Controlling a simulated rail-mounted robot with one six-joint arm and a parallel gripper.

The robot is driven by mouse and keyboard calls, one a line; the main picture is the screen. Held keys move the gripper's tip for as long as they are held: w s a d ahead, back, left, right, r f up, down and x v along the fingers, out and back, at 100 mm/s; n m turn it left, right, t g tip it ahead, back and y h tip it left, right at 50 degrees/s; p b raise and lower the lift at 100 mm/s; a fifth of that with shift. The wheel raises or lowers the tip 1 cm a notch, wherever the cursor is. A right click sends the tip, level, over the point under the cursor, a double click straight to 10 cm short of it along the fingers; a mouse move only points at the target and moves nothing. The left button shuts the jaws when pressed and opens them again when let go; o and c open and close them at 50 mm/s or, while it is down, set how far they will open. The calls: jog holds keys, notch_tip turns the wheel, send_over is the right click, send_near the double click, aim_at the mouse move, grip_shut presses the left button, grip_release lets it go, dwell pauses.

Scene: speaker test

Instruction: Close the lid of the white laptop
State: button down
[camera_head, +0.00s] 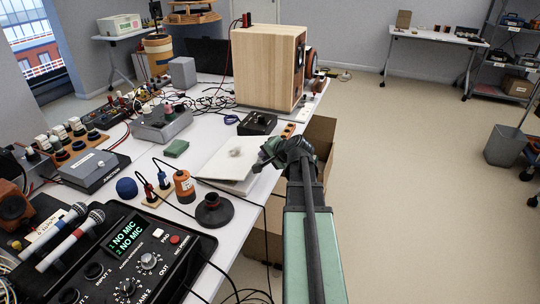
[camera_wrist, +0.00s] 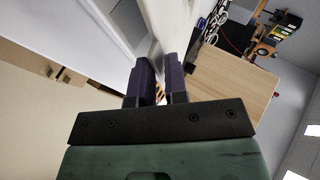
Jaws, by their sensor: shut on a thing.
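The white laptop (camera_head: 225,160) lies near the right edge of the long white table. Its lid is low over the base, with a narrow gap at the front, and a grey mark shows on top. My gripper (camera_head: 262,160) is at the lid's right edge. In the wrist view the two dark fingers of my gripper (camera_wrist: 158,82) are on either side of the thin white lid (camera_wrist: 148,22), shut on its edge. The fingertips are small and partly hidden by my wrist in the head view.
A large wooden speaker (camera_head: 262,68) stands behind the laptop. A black box (camera_head: 257,123) lies between them. An orange cylinder (camera_head: 184,187) and a dark cone-shaped piece (camera_head: 214,211) stand in front on the left. Cables run along the table edge. The floor (camera_head: 420,170) at right is clear.

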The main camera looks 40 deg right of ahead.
jog(key=shift+s+d+f+b, duration=0.1)
jog(key=shift+s+f+b, duration=0.1)
jog(key=shift+f+b, duration=0.55)
jog(key=shift+s+d+f+b, duration=0.15)
jog(key=shift+f+b, duration=0.3)
jog(key=shift+f, duration=0.55)
jog(key=shift+a, duration=0.1)
jog(key=c, duration=1.3)
grip_release()
jog(key=p+v, duration=0.6)
jog(key=v, duration=0.4)
jog(key=shift+s+r, duration=0.25)
jog(key=shift+s, duration=0.05)
jog(key=a+r+n+g+p, duration=0.2)
jog(key=a+n+p, duration=0.3)
jog(key=a, duration=0.7)
jog(key=s+a+r+n+g+p, duration=0.1)
jog(key=a+n+g+p, duration=0.3)
jog(key=a, duration=0.8)
jog(key=a+r+n+g+p, duration=0.4)
jog(key=a+n+g+p, duration=0.1)
jog(key=a, duration=0.7)
jog(key=shift+s+n+p, duration=0.2)
jog(key=shift+n+p, duration=0.15)
jog(key=shift+n, duration=0.05)
